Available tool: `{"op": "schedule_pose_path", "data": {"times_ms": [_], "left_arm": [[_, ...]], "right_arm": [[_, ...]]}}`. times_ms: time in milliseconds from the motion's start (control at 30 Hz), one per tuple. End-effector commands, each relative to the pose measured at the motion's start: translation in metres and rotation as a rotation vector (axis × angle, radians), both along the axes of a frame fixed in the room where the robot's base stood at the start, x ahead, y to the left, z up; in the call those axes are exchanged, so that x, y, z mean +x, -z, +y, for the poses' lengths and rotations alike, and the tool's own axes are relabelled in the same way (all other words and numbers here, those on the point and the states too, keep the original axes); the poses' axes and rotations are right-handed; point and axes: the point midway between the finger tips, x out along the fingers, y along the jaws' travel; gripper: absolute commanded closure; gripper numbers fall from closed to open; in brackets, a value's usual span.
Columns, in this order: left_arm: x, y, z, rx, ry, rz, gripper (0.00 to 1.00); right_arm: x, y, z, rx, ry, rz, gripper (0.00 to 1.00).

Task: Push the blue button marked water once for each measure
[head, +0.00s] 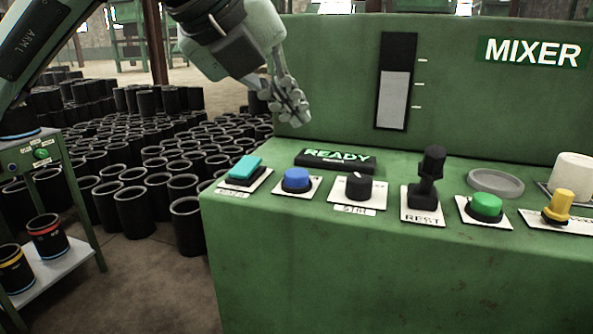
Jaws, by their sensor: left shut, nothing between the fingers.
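A round blue button (297,180) sits on a white plate on the green mixer panel; its label is too small to read. A teal rectangular button (246,168) is to its left, also with a label I cannot read. My left gripper (294,117) is shut and empty, above and behind the blue button, clear of it. A tall gauge (394,90) on the upright panel has a pale fill whose top lies between the top and middle marks. The READY sign (336,158) is lit. My right gripper is not in view.
Right of the blue button are a black knob (359,186), a black lever (428,180) marked REST, a green button (486,206) and a yellow control (558,207). Many black sleeves (135,210) stand on the floor at left, beside a small green stand (62,163).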

Motion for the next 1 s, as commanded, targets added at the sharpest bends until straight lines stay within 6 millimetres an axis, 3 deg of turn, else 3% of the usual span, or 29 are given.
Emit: {"op": "schedule_pose_path", "data": {"times_ms": [33, 267, 1000], "left_arm": [[0.0, 0.0002, 0.0, 0.0, 0.0, 0.0, 1.0], [0.0, 0.0002, 0.0, 0.0, 0.0, 0.0, 1.0], [0.0001, 0.0001, 0.0, 0.0, 0.0, 0.0, 1.0]], "right_arm": [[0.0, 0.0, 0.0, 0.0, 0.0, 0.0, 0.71], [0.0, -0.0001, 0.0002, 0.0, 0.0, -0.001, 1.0], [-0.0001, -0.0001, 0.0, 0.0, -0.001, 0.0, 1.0]]}}
